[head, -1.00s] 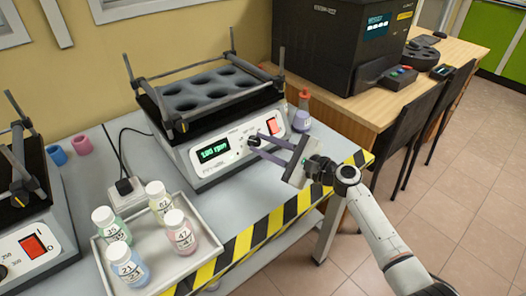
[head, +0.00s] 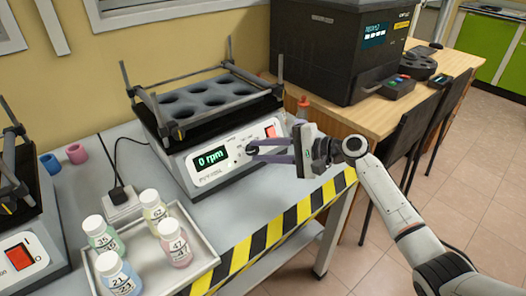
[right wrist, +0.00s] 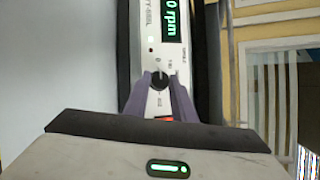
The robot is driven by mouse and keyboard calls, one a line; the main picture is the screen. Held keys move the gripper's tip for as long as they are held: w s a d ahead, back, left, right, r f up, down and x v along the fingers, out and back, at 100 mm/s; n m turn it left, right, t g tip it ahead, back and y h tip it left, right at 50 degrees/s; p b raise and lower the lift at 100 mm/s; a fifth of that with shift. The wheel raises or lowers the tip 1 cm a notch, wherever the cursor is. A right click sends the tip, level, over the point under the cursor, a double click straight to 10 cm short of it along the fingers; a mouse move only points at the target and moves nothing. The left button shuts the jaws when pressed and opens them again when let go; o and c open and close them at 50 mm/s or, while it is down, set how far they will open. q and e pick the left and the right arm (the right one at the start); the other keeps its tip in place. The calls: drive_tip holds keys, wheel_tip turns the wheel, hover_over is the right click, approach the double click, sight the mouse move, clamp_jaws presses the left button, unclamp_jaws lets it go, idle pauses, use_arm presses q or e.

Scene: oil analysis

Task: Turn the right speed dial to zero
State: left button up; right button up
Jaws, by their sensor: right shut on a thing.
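The right shaker (head: 190,178) stands on the grey bench, and its green display (head: 212,158) reads 0 rpm. Its black speed dial (right wrist: 159,82) sits on the front panel between the display and the red switch (head: 270,131). My right gripper (head: 254,148) reaches in from the right and is shut on the dial. In the right wrist view its two purple-grey fingers lie on either side of the dial. The dial's pointer is too small to read surely. My left gripper is not in view.
A white tray (head: 204,266) with several labelled bottles stands in front of the shaker. Another shaker (head: 30,240) is at the left edge. A red-capped bottle (head: 303,104) stands behind my right gripper. Black-and-yellow tape (head: 285,222) marks the bench's front edge.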

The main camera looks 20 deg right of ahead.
drive_tip(key=shift+r, duration=0.1)
idle(0.4)
drive_tip(key=o, duration=1.1)
drive_tip(key=shift+c, duration=0.2)
drive_tip(key=v, duration=1)
drive_tip(key=shift+d, duration=0.15)
drive_tip(key=shift+s+r, duration=0.1)
